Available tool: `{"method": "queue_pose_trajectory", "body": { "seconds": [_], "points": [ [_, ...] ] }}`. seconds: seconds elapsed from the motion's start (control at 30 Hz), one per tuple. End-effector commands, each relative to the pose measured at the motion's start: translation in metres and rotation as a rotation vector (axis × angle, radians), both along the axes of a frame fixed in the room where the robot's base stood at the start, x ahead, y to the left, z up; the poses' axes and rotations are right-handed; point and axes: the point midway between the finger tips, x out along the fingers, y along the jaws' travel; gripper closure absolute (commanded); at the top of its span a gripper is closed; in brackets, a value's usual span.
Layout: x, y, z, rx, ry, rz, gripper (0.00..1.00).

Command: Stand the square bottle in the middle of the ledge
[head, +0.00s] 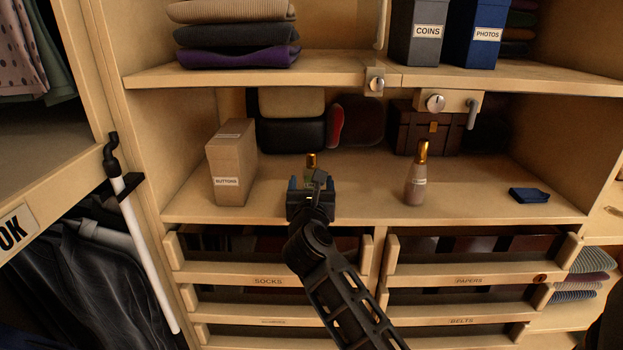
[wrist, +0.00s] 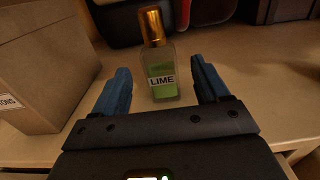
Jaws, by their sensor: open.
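The square bottle (wrist: 162,75) stands upright on the ledge (head: 350,195), clear glass with green contents, a gold cap and a LIME label. In the head view only its gold cap (head: 311,160) and a little of its body show behind my gripper (head: 308,183). My gripper also shows in the wrist view (wrist: 162,88), its blue fingers open on either side of the bottle. A gap shows between each finger and the glass. A second bottle (head: 415,180), tapered with a gold cap and pinkish body, stands upright to the right on the same ledge.
A BUTTONS box (head: 230,170) stands close on the left. Dark bags (head: 290,132) and a brown case (head: 428,130) stand at the back. A folded blue cloth (head: 529,195) lies at the right. Bare ledge lies between the two bottles.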

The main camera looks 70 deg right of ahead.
Motion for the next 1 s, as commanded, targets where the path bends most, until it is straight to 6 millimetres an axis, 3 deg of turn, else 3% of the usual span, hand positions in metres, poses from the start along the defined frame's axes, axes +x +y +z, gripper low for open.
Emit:
{"method": "queue_pose_trajectory", "body": {
  "seconds": [0.1, 0.3, 0.7, 0.87, 1.0],
  "points": [
    [-0.009, 0.024, -0.002, 0.0, 0.001, 0.003, 0.26],
    [-0.019, 0.048, -0.001, 0.0, 0.001, 0.002, 0.26],
    [-0.026, 0.059, -0.001, -0.015, 0.019, 0.002, 0.26],
    [-0.046, 0.084, -0.004, -0.172, 0.201, 0.026, 0.26],
    [-0.075, 0.129, -0.003, -0.456, 0.508, 0.078, 0.26]
  ]
}}
